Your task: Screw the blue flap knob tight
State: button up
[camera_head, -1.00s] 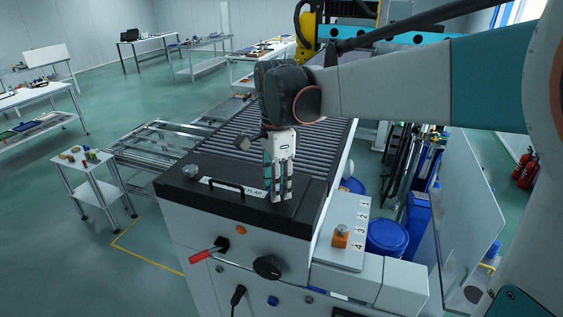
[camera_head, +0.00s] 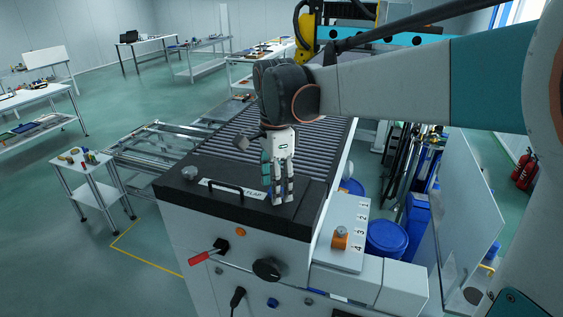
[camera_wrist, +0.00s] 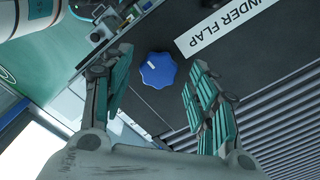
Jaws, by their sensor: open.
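The blue flap knob (camera_wrist: 158,70) shows in the wrist view as a lobed blue disc with a small white mark. It sits on the dark top surface beside a white label reading "UNDER FLAP" (camera_wrist: 232,22). My gripper (camera_wrist: 160,97) is open, with its teal-padded fingers on either side of the knob in the picture and not visibly touching it. In the head view my gripper (camera_head: 279,200) points down over the right end of the black flap cover (camera_head: 222,207). The blue knob is hidden there behind the fingers.
A black handle (camera_head: 226,187) and a grey knob (camera_head: 190,173) stand on the cover to the left. The front panel carries a red lever (camera_head: 200,258) and a black dial (camera_head: 267,268). An orange-based knob (camera_head: 340,238) sits on the numbered plate at right. Rollers lie behind.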

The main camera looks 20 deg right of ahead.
notch_tip(320, 180, up, 12)
jog(key=shift+s+f, duration=0.15)
jog(key=shift+f, duration=0.05)
jog(key=shift+s, duration=0.1)
dwell(0.3)
jog(key=s+f+n+t, duration=0.7)
jog(key=s+f+n, duration=0.9)
jog(key=s+n, duration=0.15)
notch_tip(320, 180, down, 22)
jog(key=w+b, duration=0.1)
jog(key=b, duration=2.2)
jog(key=shift+w+n, duration=0.15)
jog(key=shift+n, duration=0.2)
